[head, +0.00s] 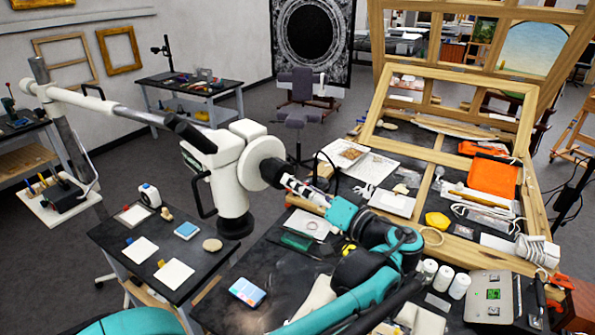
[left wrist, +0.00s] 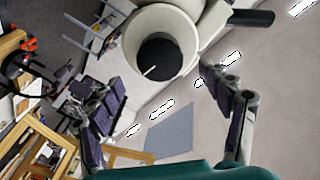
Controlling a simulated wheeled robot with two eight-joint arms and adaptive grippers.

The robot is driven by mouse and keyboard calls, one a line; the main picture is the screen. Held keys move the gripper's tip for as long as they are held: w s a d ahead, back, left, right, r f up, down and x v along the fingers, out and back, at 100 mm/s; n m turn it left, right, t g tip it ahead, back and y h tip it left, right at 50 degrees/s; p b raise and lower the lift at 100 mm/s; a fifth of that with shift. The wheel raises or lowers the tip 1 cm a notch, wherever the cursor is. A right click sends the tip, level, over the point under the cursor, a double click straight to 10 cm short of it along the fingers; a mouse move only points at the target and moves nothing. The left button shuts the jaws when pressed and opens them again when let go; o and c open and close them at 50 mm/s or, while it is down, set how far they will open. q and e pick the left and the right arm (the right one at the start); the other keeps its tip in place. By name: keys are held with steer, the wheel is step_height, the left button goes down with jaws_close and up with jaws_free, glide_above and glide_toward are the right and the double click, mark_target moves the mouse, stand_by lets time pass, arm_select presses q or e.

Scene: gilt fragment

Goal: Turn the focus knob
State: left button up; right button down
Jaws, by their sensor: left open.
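A white microscope (head: 229,165) hangs on a long boom at the left of the head view. A round white part, seemingly the focus knob (head: 263,160), faces right on its side. In the left wrist view a white cylinder with a dark round inner face (left wrist: 158,55) lies ahead between the fingers; a thin white line marks the dark face. My left gripper (head: 290,184) is close to the round part's right side. In the left wrist view my left gripper (left wrist: 155,85) is open, one finger on each side, with no clear contact. My right gripper is not in view.
A small black table (head: 150,255) with cards stands below the microscope. The dark workbench (head: 275,262) holds a wooden frame (head: 440,160), an orange case (head: 493,178), white jars (head: 460,286) and a grey device (head: 491,296). The floor behind the microscope is mostly free.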

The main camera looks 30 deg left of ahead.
mark_target(280, 175)
arm_select(q)
steer(key=shift+x, duration=3.85)
steer(key=c, duration=1.2)
